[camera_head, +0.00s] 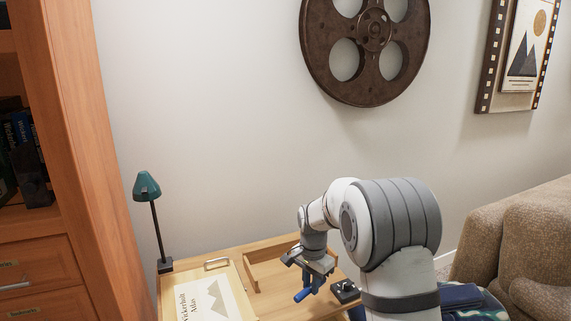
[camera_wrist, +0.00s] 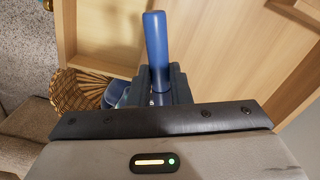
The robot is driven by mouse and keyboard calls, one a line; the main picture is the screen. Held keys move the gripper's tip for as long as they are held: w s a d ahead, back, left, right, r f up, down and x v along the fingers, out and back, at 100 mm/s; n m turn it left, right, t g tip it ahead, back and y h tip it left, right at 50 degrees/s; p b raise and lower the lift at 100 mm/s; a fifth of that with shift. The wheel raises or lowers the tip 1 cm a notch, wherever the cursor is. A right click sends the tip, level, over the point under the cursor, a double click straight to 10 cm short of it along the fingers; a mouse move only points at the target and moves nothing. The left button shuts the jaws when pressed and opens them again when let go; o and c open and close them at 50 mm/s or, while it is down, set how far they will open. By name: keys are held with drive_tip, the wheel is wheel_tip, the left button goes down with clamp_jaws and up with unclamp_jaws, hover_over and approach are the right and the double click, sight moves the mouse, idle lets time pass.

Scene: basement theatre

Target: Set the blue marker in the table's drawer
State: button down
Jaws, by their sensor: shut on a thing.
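My gripper (camera_head: 318,275) is shut on the blue marker (camera_head: 302,295) above the wooden table (camera_head: 280,264). In the wrist view the marker (camera_wrist: 156,45) sticks out from between the dark fingers (camera_wrist: 158,88), clear of them at its far end. The lower part of the marker is hidden between the fingers.
A book titled Wickerhult Atlas (camera_head: 208,300) lies at the table's left. A teal lamp (camera_head: 147,187) stands behind it. A small dark object (camera_head: 345,290) is right of the gripper. A wicker basket (camera_wrist: 82,92) stands beside the table. A brown sofa (camera_head: 520,235) is at the right.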

drive_tip(key=s+d+n+p, duration=0.8)
drive_tip(key=s+n+p, duration=0.1)
drive_tip(key=p, duration=0.4)
drive_tip(key=shift+p, duration=0.3)
drive_tip(key=shift+f, duration=0.1)
